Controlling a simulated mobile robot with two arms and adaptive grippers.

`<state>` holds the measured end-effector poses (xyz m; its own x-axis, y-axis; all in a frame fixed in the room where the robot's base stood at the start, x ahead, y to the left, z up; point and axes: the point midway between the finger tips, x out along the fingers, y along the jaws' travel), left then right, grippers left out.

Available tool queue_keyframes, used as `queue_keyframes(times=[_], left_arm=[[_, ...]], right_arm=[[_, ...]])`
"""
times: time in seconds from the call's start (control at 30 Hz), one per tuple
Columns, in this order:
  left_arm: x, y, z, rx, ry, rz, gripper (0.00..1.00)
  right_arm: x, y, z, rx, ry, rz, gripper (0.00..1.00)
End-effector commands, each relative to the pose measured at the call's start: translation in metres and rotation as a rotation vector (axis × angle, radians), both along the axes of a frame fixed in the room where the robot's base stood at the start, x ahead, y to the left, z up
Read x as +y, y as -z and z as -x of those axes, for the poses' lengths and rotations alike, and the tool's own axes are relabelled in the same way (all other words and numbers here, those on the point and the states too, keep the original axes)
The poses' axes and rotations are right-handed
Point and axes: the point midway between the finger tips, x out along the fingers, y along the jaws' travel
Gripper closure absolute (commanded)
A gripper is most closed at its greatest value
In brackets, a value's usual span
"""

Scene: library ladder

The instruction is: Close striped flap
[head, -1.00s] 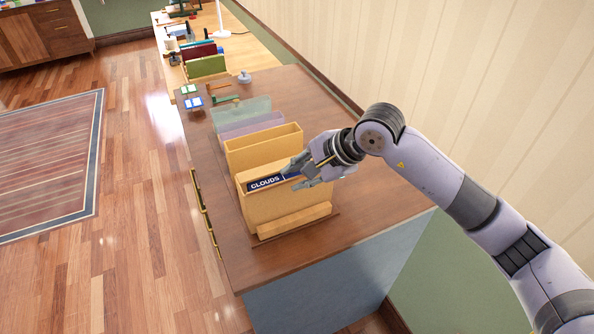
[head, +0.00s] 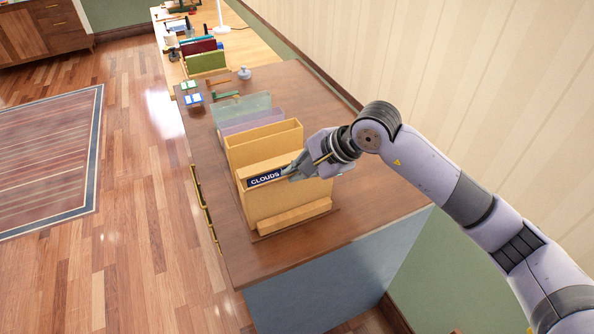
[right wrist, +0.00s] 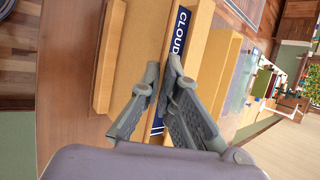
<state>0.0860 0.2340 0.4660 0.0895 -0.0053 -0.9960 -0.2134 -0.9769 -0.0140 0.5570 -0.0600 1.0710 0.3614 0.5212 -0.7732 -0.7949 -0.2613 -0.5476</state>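No striped flap can be made out in either view. My right gripper (head: 290,173) is at the front wooden holder (head: 285,203) on the brown cabinet top. My left gripper is not in view.
A second wooden holder (head: 265,140) and translucent dividers (head: 243,112) stand behind. Small blue and green items (head: 193,98) lie further back. A lighter table (head: 240,45) holds more objects. The cabinet top (head: 370,190) is clear on the right.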

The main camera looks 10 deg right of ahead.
Motion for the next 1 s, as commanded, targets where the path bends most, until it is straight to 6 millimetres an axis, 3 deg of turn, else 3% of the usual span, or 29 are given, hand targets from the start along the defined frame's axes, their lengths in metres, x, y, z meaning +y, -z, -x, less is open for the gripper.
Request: queue_keyframes(times=[0.43, 1.0], left_arm=[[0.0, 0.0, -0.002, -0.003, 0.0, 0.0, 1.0], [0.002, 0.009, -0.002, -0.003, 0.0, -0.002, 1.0]], right_arm=[[0.001, -0.003, -0.003, 0.053, 0.0, 0.019, 1.0], [0.006, -0.007, -0.016, 0.429, 0.001, 0.14, 1.0]])
